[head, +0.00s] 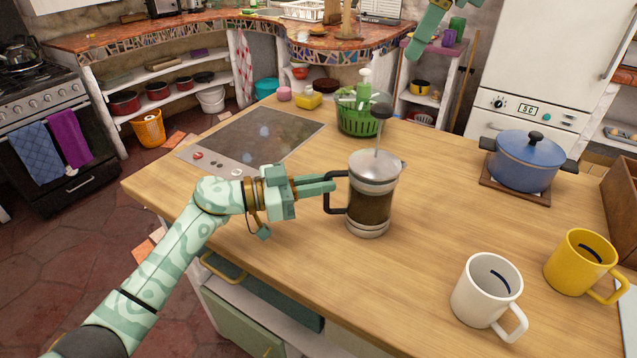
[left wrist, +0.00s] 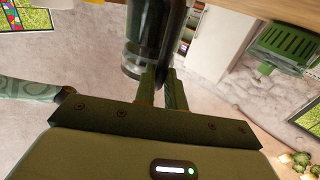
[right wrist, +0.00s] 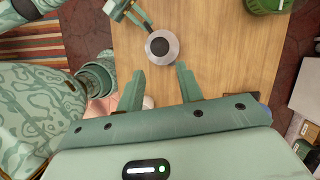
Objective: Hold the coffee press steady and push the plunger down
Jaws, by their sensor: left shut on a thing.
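The coffee press (head: 372,192) stands upright on the wooden counter, dark coffee showing through its glass. Its plunger is up, with the black knob (head: 381,111) on a long rod above the metal lid. My left gripper (head: 330,184) is shut on the press's black handle (head: 337,206) from the left; the handle and glass also show close up in the left wrist view (left wrist: 147,35). My right gripper (right wrist: 160,70) is open and empty; part of it shows at the top of the head view (head: 430,32). From above, the right wrist view shows the knob (right wrist: 159,47) beyond its fingertips.
A white mug (head: 487,290) and a yellow mug (head: 578,262) stand at the front right. A blue pot (head: 526,163) sits at the back right. A green basket (head: 357,122) is behind the press, and a cooktop (head: 255,138) lies to the left. The counter around the press is clear.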

